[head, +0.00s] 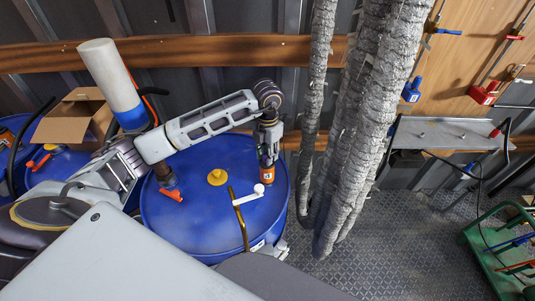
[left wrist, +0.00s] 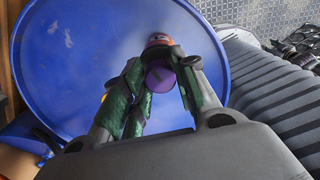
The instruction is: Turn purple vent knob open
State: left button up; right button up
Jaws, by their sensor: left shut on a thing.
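The purple vent knob (left wrist: 159,77) shows between the finger pads in the left wrist view, above the blue drum lid (left wrist: 75,75). My left gripper (left wrist: 158,84) is shut on the knob, with one green-padded finger on each side. An orange-red part shows just beyond the knob. In the head view my left gripper (head: 267,158) reaches down over the right half of the blue drum (head: 215,222). The knob cannot be made out there, and its turn angle cannot be told. My right gripper is not in view.
A yellow cap (head: 217,177), a white crank handle (head: 248,196) and a red-orange lever (head: 171,195) are on the drum top. Grey wrapped pipes (head: 365,120) stand close to its right. A cardboard box (head: 74,118) is at left.

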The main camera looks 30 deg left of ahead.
pick_arm(q)
jog(key=shift+n, duration=0.3)
jog(key=o, duration=1)
jog(key=shift+r, duration=0.15)
jog(key=shift+r, duration=5.85)
